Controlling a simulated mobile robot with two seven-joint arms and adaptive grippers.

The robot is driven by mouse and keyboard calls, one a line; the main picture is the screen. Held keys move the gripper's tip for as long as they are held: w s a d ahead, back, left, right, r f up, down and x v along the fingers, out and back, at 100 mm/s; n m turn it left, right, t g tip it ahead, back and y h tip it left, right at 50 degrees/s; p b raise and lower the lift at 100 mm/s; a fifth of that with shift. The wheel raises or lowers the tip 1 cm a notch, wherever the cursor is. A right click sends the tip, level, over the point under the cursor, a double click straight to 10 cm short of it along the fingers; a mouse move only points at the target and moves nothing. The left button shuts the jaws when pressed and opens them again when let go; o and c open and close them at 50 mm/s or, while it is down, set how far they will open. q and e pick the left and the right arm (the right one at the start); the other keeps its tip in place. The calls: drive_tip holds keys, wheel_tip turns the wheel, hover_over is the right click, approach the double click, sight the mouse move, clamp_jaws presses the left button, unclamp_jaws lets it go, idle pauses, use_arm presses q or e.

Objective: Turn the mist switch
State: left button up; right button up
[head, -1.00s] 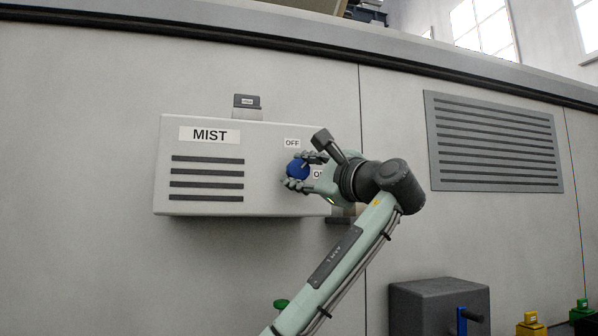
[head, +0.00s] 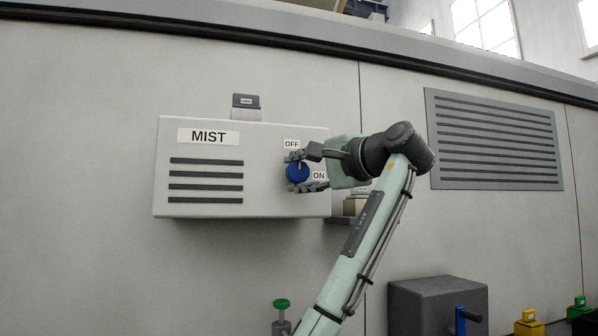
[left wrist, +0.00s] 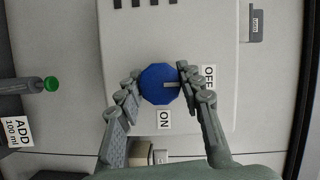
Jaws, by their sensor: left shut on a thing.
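The mist switch is a blue round knob (head: 297,172) on the front of a pale box marked MIST (head: 262,180). An OFF label (head: 291,144) is above the knob and an ON label (head: 319,175) to its right. My left gripper (head: 300,172) is shut on the knob, one finger above and one below. In the left wrist view the fingers (left wrist: 160,84) flank the knob (left wrist: 158,87), and its grey pointer mark points right, to the side of the OFF label (left wrist: 209,77). My right gripper is not in view.
A green-topped plunger (head: 281,305) is below. A dark box with a blue handle (head: 461,318) and yellow and green blocks (head: 530,322) are at lower right. A vent (head: 494,140) is on the right wall.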

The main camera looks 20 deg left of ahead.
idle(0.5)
use_arm(q)
drive_tip(key=o, duration=1.2)
drive_tip(key=shift+c, duration=0.2)
drive_tip(key=v, duration=1.2)
